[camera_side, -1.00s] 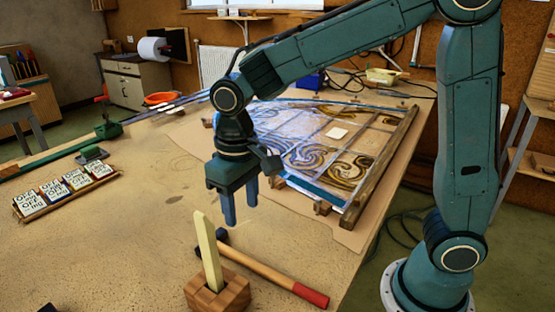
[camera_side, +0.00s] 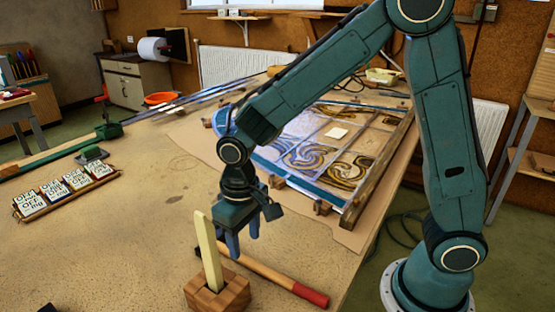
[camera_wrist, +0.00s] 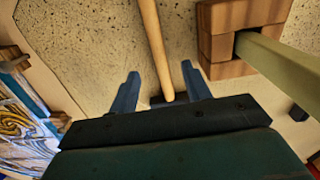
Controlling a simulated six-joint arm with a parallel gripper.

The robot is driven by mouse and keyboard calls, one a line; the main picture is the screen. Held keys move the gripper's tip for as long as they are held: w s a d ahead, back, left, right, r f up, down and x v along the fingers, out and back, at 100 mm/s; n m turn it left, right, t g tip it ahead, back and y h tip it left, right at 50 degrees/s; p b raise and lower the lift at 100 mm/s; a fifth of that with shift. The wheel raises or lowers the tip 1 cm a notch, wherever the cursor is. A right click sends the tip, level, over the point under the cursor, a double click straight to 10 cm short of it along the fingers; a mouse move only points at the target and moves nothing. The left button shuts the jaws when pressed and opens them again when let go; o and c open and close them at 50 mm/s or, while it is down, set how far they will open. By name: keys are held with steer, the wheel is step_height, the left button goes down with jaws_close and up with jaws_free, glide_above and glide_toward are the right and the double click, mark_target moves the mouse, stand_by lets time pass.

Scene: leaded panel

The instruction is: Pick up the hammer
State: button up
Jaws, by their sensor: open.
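The hammer lies on the table; its wooden handle with a red end (camera_side: 272,276) shows in the side view. In the wrist view the hammer's pale handle (camera_wrist: 154,45) runs down between the two blue fingers of my gripper (camera_wrist: 160,88), and a dark bit of the head shows near the gripper body. My gripper is open and points down over the head end of the hammer. The fingers stand apart on either side of the handle, and I cannot tell whether they touch it.
A wooden block (camera_side: 217,290) holding an upright pale stick (camera_side: 208,250) stands close to the hammer; it is near the right finger in the wrist view (camera_wrist: 222,62). The leaded panel (camera_side: 330,150) lies behind. A rack of lettered tiles (camera_side: 65,190) is at left, with clear table between.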

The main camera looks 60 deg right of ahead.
mark_target(245, 258)
steer(key=shift+w+f, duration=0.1)
steer(key=shift+f, duration=2.5)
steer(key=shift+c, duration=0.2)
jaws_close()
